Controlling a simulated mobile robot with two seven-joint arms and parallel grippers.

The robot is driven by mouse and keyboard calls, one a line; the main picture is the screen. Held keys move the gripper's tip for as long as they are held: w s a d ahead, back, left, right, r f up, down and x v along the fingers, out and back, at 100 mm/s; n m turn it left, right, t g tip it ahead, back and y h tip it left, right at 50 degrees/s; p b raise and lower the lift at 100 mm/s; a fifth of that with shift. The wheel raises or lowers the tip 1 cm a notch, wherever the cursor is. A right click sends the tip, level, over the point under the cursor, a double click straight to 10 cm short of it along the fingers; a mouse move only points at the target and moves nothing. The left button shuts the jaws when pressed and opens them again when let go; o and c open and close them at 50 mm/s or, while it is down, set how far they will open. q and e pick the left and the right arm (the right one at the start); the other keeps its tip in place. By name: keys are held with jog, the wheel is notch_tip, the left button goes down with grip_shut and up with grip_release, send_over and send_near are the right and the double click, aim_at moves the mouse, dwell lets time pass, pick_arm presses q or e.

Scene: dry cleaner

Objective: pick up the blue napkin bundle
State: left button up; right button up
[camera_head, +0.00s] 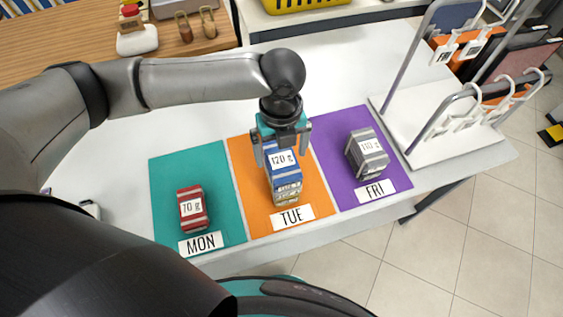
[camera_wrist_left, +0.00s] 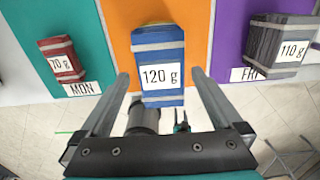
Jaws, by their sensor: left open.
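The blue napkin bundle (camera_head: 285,181) stands on the orange TUE mat (camera_head: 247,186) with a "120 g" label on it. My left gripper (camera_head: 281,150) is above it, pointing down, with its fingers apart near the bundle's top. In the left wrist view the blue bundle (camera_wrist_left: 158,62) lies ahead and between the lines of the two open fingers (camera_wrist_left: 160,88). Whether the fingers overlap its sides in depth is hard to tell.
A red "70 g" bundle (camera_head: 193,209) sits on the teal MON mat (camera_head: 168,176). A grey "110 g" bundle (camera_head: 367,153) sits on the purple FRI mat (camera_head: 335,127). A metal rack with white hangers (camera_head: 470,112) stands at the right. The white table behind the mats is mostly bare.

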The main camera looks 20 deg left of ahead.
pick_arm(q)
jog(key=shift+f, duration=1.45)
jog(key=shift+c, duration=0.4)
jog(key=c, duration=1.2)
jog(key=shift+c, duration=0.3)
jog(key=shift+r, duration=0.15)
